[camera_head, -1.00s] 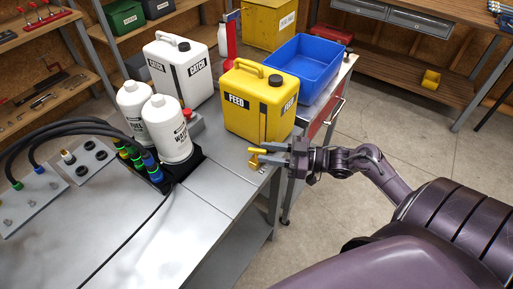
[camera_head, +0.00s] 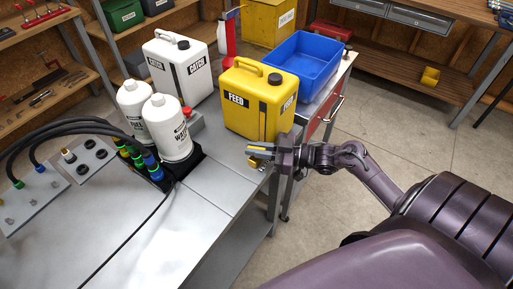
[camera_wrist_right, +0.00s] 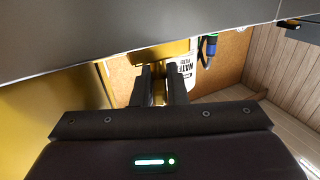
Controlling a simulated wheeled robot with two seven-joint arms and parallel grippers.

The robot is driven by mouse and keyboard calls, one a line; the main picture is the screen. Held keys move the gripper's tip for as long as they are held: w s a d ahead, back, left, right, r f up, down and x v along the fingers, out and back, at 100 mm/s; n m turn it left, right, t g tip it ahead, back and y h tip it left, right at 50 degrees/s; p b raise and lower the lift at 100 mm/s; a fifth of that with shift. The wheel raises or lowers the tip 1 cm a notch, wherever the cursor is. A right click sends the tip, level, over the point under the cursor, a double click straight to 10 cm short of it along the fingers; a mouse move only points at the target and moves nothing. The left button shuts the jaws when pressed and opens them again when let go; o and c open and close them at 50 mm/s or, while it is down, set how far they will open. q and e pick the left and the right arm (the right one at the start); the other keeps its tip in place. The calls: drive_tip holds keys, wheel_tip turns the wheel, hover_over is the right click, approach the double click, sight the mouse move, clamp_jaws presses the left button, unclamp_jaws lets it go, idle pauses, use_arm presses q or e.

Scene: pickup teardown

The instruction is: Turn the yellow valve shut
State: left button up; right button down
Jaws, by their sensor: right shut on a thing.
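The yellow valve (camera_head: 255,161) sits at the front edge of the metal bench, just below the yellow FEED can (camera_head: 258,105). Its yellow handle shows between the jaws of my right gripper (camera_head: 262,150), which reaches in from the right. In the right wrist view the two dark fingers of my right gripper (camera_wrist_right: 160,88) are shut on the yellow handle (camera_wrist_right: 158,92), one on each side. The gripper hides part of the valve, so its exact angle is hard to read. My left gripper is not in view.
A blue bin (camera_head: 303,68) stands behind the yellow can. A white CATCH can (camera_head: 178,72) and two white bottles, one here (camera_head: 166,125), stand to the left. Black hoses (camera_head: 70,128) run to a connector plate. The bench front is clear.

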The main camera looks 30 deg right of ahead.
drive_tip(key=m+t+h+p, duration=0.1)
drive_tip(key=m+h+p, duration=0.1)
drive_tip(key=p, duration=0.1)
drive_tip(key=m+t+h+p, duration=0.1)
drive_tip(key=t+h+p, duration=0.1)
drive_tip(key=p, duration=0.1)
drive_tip(key=shift+r+m+h, duration=0.35)
drive_tip(key=shift+m+h, duration=0.05)
drive_tip(key=shift+f+m+t+h+p, duration=0.25)
drive_tip(key=shift+m+t+h+p, duration=0.3)
drive_tip(key=shift+h, duration=0.35)
drive_tip(key=c, duration=1.5)
unclamp_jaws()
drive_tip(key=shift+f, duration=0.1)
